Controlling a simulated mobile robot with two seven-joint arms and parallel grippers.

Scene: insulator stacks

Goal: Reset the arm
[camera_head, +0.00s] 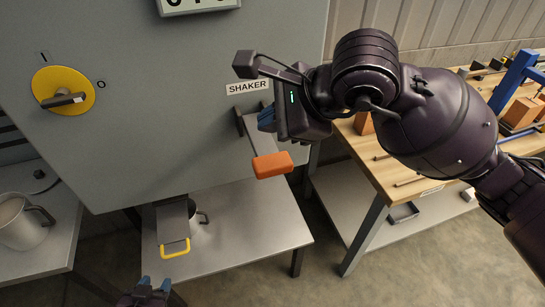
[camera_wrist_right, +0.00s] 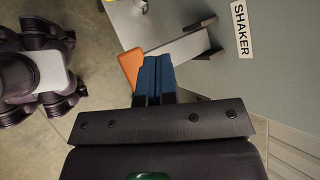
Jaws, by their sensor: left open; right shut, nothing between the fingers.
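My right arm comes in from the right in the head view, bent in front of the grey cabinet (camera_head: 190,110). My right gripper (camera_head: 266,119) is shut and empty, beside the shaker lever, a flat metal bar with an orange grip (camera_head: 272,165). In the right wrist view the blue fingertips (camera_wrist_right: 154,62) lie together, in front of the bar and next to the orange grip (camera_wrist_right: 131,64). I cannot tell whether they touch it. My left gripper (camera_head: 155,285) is open and low at the bottom edge, with blue fingertips, below the yellow-handled metal slide (camera_head: 174,248).
The cabinet carries a yellow rotary switch (camera_head: 63,90) and a SHAKER label (camera_head: 247,87). A low metal table (camera_head: 250,225) stands underneath. A metal pot (camera_head: 20,222) stands at left. A wooden workbench (camera_head: 370,165) with blocks and a blue clamp (camera_head: 515,80) is at right, behind my arm.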

